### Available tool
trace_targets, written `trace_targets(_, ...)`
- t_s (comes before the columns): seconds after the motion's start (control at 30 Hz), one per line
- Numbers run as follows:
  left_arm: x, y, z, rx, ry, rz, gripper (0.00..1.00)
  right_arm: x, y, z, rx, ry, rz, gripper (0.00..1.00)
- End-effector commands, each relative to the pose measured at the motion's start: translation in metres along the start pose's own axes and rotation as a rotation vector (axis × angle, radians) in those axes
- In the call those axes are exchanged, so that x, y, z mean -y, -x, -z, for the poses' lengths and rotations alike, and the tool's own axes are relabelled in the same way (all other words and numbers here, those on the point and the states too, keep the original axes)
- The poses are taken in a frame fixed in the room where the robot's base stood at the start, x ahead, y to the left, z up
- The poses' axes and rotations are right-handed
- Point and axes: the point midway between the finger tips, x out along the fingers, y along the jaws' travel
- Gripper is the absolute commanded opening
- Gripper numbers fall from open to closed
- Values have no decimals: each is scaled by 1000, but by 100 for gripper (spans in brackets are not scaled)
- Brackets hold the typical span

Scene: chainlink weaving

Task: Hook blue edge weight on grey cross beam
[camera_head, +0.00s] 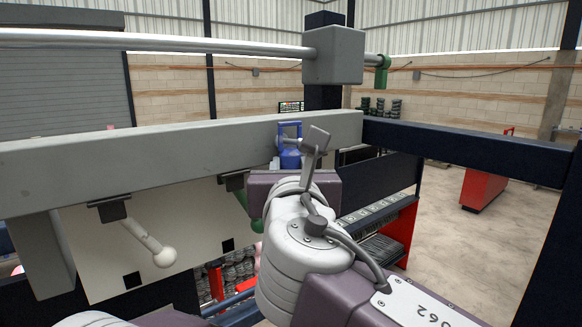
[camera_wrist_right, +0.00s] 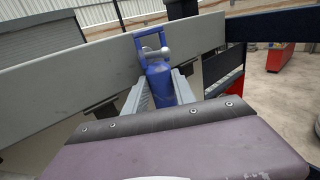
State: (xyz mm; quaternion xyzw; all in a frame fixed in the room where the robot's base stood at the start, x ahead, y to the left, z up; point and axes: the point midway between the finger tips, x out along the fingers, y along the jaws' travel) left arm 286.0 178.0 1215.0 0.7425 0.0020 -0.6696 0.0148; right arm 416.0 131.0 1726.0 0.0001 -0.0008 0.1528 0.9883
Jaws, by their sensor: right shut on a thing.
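The blue edge weight (camera_head: 290,157) has a bottle-like body with a square loop handle on top. In the right wrist view the blue weight (camera_wrist_right: 158,75) stands between the two grey fingers of my right gripper (camera_wrist_right: 158,92), which is shut on its body. The grey cross beam (camera_head: 190,143) runs across the head view, and it also shows in the right wrist view (camera_wrist_right: 80,72). The weight's handle overlaps the beam's face in both views; whether it touches the beam I cannot tell. My right wrist hides the weight's lower part in the head view. My left gripper is not in view.
A silver rail (camera_head: 160,42) runs above the beam into a grey block (camera_head: 334,55). A white-knobbed lever (camera_head: 148,241) sticks out below the beam at left. A dark blue beam (camera_head: 470,150) continues right. A red cabinet (camera_head: 484,186) stands on open floor behind.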

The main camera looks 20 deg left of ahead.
Motion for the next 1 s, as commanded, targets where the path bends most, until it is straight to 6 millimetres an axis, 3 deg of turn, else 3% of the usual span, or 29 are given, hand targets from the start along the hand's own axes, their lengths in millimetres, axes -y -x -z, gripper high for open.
trace_targets(0.6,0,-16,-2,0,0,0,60,0,0,17,2,-1,0,0)
trace_targets(1.0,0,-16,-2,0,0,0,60,0,0,17,2,-1,0,0)
